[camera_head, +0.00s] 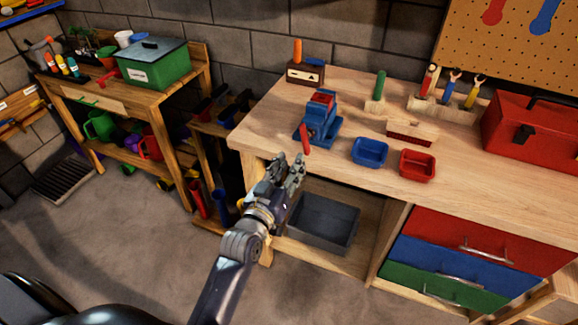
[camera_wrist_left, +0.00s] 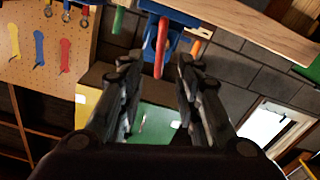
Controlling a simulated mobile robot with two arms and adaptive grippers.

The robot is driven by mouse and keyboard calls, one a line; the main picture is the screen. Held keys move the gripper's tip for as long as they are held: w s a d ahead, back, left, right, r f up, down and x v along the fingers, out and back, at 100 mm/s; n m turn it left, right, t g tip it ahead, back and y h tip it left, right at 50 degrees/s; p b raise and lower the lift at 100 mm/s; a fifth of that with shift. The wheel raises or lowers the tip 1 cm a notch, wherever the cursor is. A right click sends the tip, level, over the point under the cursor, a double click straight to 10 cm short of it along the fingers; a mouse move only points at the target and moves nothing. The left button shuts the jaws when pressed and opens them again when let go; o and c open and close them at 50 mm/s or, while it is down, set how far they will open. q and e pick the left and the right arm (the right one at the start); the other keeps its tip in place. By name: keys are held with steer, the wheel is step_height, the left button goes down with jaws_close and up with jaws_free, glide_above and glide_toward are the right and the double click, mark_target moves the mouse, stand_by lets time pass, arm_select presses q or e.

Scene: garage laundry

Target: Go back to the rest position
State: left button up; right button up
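My left gripper (camera_head: 289,163) is in front of the workbench's front edge, just below the blue vise (camera_head: 319,118) in the head view. In the left wrist view, the two fingers of the left gripper (camera_wrist_left: 158,66) stand apart with nothing gripped. The vise's red handle (camera_head: 305,140) hangs toward the fingertips; in the wrist view the red handle (camera_wrist_left: 161,45) shows between and beyond them. Whether they touch is not clear. My right gripper is in neither view.
The wooden workbench (camera_head: 255,133) carries a blue tray (camera_head: 370,151), a red tray (camera_head: 417,164) and a red toolbox (camera_head: 532,130). A grey bin (camera_head: 322,222) sits on the shelf below. A potting table (camera_head: 185,95) stands at left. The concrete floor (camera_head: 130,235) in front is clear.

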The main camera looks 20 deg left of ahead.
arm_select(q)
steer(key=s+d+f+m+g, duration=0.1)
steer(key=s+f+g, duration=0.25)
steer(key=f, duration=0.85)
steer(key=s+d+f+m+g, duration=0.15)
steer(key=s+f, duration=0.35)
steer(key=f, duration=0.7)
steer(key=s+f+g, duration=0.3)
steer(key=s+f, duration=0.2)
steer(key=f, duration=0.8)
steer(key=s+a+f+g, duration=0.2)
steer(key=s+f, duration=0.4)
steer(key=s, duration=0.5)
steer(key=s+a+f+m+g, duration=0.1)
steer(key=s+a+f+g, duration=0.1)
steer(key=s+f+g, duration=0.2)
steer(key=s+a+f+m+g, duration=0.1)
steer(key=s+f+g, duration=0.2)
steer(key=s+f, duration=0.7)
steer(key=s, duration=1)
steer(key=shift+s+a+y, duration=0.25)
steer(key=shift+a+y, duration=0.05)
steer(key=shift+a, duration=0.1)
